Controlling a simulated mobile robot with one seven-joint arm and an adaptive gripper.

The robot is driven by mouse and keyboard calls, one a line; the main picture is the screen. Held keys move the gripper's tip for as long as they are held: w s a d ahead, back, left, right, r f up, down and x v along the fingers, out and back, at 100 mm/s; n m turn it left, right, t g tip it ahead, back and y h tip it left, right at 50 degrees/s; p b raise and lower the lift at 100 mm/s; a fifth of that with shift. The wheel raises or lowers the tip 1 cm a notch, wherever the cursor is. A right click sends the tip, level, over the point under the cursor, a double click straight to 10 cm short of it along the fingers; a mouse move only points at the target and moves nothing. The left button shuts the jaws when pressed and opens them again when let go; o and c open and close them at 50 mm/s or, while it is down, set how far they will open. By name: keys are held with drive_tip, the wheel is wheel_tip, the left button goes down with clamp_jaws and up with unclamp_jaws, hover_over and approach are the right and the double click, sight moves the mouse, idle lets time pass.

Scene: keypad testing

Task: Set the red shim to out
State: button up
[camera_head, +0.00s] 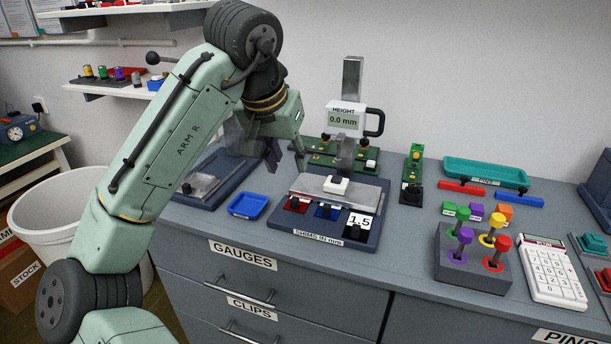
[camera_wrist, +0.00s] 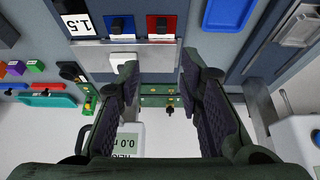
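The red shim (camera_head: 296,205) lies in the left slot of the dark blue shim base (camera_head: 360,243), with a black knob on it. It also shows in the wrist view (camera_wrist: 153,22). The blue shim (camera_head: 327,212) is in the middle slot, and a white "1.5" plate (camera_head: 359,219) shows at the right slot. A metal plate with a white block (camera_head: 336,185) sits behind the slots, under the height gauge (camera_head: 345,119) reading 0.0 mm. My gripper (camera_head: 286,155) is open and empty, above and behind the red shim. Its spread fingers show in the wrist view (camera_wrist: 158,72).
A blue tray (camera_head: 248,206) and another metal-plated fixture (camera_head: 200,187) stand left of the base. Green boards lie behind it. A grey block with coloured knobs (camera_head: 470,265) and a white keypad (camera_head: 551,275) stand to the right. Counter between base and knob block is clear.

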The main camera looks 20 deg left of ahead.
sight(295, 198)
drive_tip(key=shift+g, duration=0.4)
drive_tip(key=x, duration=0.3)
drive_tip(key=p+x, duration=0.1)
drive_tip(key=x, duration=0.7)
drive_tip(key=shift+s+a+f+p, duration=0.1)
drive_tip(key=shift+s+f+p, duration=0.05)
drive_tip(key=shift+s+p, duration=0.25)
drive_tip(key=shift+c, duration=0.3)
clamp_jaws()
